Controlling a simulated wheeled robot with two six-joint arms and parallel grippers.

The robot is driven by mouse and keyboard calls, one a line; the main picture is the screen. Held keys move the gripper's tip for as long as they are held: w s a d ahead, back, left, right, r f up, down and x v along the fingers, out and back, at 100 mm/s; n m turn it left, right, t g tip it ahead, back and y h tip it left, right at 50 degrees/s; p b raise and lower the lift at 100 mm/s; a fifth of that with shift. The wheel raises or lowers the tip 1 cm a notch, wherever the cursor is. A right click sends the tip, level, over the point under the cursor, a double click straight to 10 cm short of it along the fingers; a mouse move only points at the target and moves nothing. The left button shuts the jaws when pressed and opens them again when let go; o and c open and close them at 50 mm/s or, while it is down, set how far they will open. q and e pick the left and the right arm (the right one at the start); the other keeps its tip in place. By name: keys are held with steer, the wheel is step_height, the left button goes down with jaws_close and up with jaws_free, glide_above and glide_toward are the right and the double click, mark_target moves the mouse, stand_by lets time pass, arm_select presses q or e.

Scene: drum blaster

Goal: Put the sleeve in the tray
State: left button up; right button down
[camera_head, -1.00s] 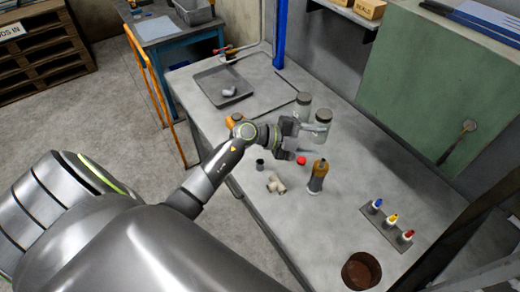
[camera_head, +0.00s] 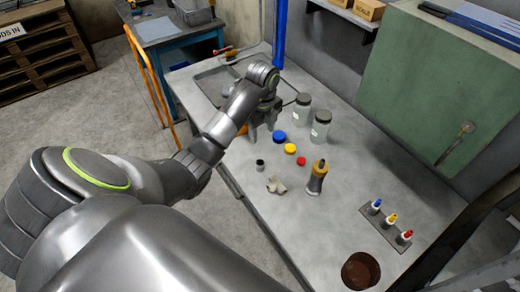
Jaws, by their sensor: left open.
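The tray (camera_head: 205,86) is a shallow grey tray at the far left end of the table, largely hidden behind my left arm. A small dark cylinder with a pale lower part (camera_head: 260,165), which looks like the sleeve, stands upright on the table near the front edge. A pale tee-shaped fitting (camera_head: 276,185) lies nearby. My left gripper (camera_head: 263,136) is open with its fingers pointing down, behind the small cylinder and apart from it. I see nothing between its fingers. My right gripper is not in view.
Blue (camera_head: 279,136), yellow (camera_head: 290,148) and red (camera_head: 301,161) caps lie right of the gripper. Two jars (camera_head: 320,127) stand behind them. A brown-orange bottle (camera_head: 317,177) stands further right. An orange object (camera_head: 242,129) is partly hidden by my arm.

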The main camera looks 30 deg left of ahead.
arm_select(q)
steer(key=b, duration=1.1)
glide_toward(261, 163)
steer(key=f, duration=0.5)
steer(key=shift+w+f, duration=0.2)
steer(key=shift+w, duration=0.15)
steer(key=f, duration=0.3)
steer(key=f+p, duration=0.1)
steer(key=shift+s+a+f, duration=0.1)
steer(key=shift+s+f, duration=0.05)
steer(key=shift+s, duration=0.25)
steer(key=shift+f, duration=0.4)
steer(key=shift+c, duration=0.3)
jaws_close()
step_height(261, 163, up, 5)
steer(key=shift+w+r, duration=0.1)
step_height(261, 163, up, 4)
steer(key=p, duration=0.3)
steer(key=shift+f, duration=0.25)
steer(key=shift+r+p, duration=0.55)
steer(key=shift+p, duration=0.2)
steer(key=shift+a+r, duration=0.1)
steer(key=shift+r, duration=0.1)
